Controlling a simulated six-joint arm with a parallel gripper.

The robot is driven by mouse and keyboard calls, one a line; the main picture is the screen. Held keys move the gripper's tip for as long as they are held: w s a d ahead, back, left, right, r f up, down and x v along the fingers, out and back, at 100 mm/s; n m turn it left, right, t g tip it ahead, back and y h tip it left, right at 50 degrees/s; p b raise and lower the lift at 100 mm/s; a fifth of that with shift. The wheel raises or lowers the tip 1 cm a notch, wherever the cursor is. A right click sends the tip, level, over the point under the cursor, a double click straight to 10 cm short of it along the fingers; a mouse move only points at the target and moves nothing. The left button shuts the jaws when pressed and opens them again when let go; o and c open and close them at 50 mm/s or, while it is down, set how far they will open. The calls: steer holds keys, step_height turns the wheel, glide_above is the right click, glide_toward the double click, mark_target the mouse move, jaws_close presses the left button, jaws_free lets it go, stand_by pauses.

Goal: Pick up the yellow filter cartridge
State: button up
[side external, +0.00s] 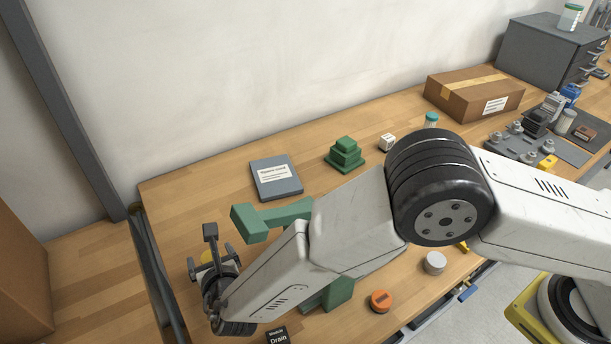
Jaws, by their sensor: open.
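A small yellow object (207,257), which looks like the yellow filter cartridge, shows at the left end of the bench. My dark gripper (211,260) is in front of it and hides most of it. The gripper is open, with one finger to the left and one to the right of the yellow patch in the picture. I cannot tell whether the fingers touch it or how far apart in depth they are. A pale surface shows below the yellow, partly hidden by the gripper.
Green blocks (257,223) lie close to my forearm. A grey manual (276,178), a stepped green block (345,155) and a white cube (387,142) stand behind. An orange disc (380,300) and a grey disc (435,262) are near the front edge. A cardboard box (462,97) is at back right.

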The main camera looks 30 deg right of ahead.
steer(key=shift+w+f, duration=0.2)
steer(key=shift+w, duration=0.25)
jaws_close()
stand_by(0.3)
steer(key=shift+r, duration=0.1)
steer(key=shift+r, duration=4.95)
